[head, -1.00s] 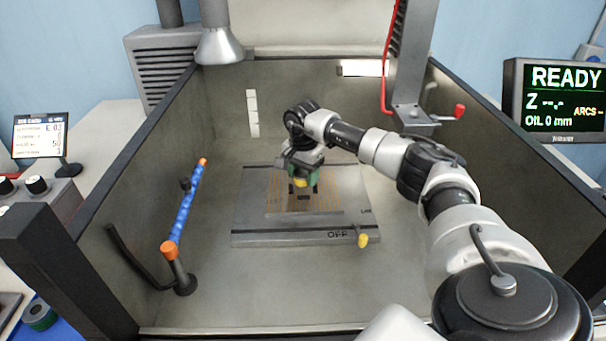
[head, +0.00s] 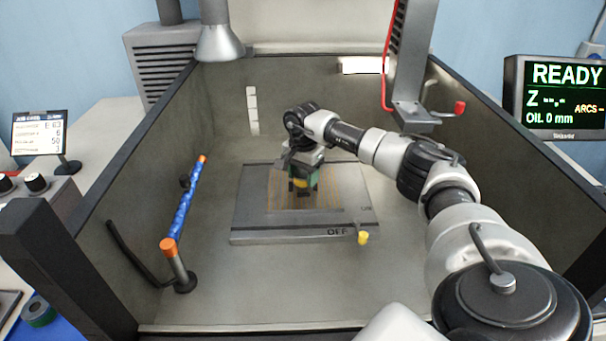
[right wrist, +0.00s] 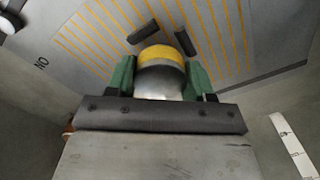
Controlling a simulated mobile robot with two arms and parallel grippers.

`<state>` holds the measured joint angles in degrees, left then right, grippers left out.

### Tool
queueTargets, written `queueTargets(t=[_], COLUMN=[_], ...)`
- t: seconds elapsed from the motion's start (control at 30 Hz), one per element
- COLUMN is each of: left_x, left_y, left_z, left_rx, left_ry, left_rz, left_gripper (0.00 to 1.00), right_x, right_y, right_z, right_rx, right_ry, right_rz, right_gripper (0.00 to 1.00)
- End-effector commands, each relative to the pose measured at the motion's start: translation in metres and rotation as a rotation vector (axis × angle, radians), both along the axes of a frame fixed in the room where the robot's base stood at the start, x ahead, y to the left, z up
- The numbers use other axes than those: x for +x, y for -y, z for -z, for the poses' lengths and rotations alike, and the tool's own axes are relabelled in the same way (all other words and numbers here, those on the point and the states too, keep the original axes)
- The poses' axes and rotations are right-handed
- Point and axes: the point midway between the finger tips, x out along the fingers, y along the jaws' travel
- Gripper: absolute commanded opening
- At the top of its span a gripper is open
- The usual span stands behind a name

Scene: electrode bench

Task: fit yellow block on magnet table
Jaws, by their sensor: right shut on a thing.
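My right gripper (head: 303,178), with green fingers, is shut on the yellow block (head: 301,183) above the striped middle of the magnet table. The right wrist view shows the block's yellow band (right wrist: 163,53) between the green fingers (right wrist: 162,66), with a pale rounded part nearer the camera. The magnet table (head: 345,220) is a flat grey slab with orange stripes and the word OFF at its front. Two short dark pieces (right wrist: 143,31) on the stripes lie close beyond the block. I cannot tell whether the block touches the table. My left gripper is not in view.
The table sits in an open grey tank with dark rims. A yellow-tipped lever (head: 363,238) is at its front right. A blue jointed hose (head: 187,205) stands at the left. A grey machine head (head: 412,115) hangs at back right. The tank floor in front is clear.

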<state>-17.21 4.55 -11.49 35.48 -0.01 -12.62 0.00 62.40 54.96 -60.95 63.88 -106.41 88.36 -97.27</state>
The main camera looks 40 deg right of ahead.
Motion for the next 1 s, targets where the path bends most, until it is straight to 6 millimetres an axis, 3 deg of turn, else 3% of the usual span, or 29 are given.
queueTargets(t=[0.57,1.0], left_x=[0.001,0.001], left_y=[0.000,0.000], left_z=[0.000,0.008], left_rx=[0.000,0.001], left_ry=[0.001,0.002], left_rz=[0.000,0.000], left_gripper=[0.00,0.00], right_x=[0.001,0.000], right_y=[0.000,0.000], right_z=[0.000,0.012], right_rx=[0.000,0.000], right_ry=[0.002,0.002], right_rz=[0.000,0.000], right_gripper=[0.13,0.13])
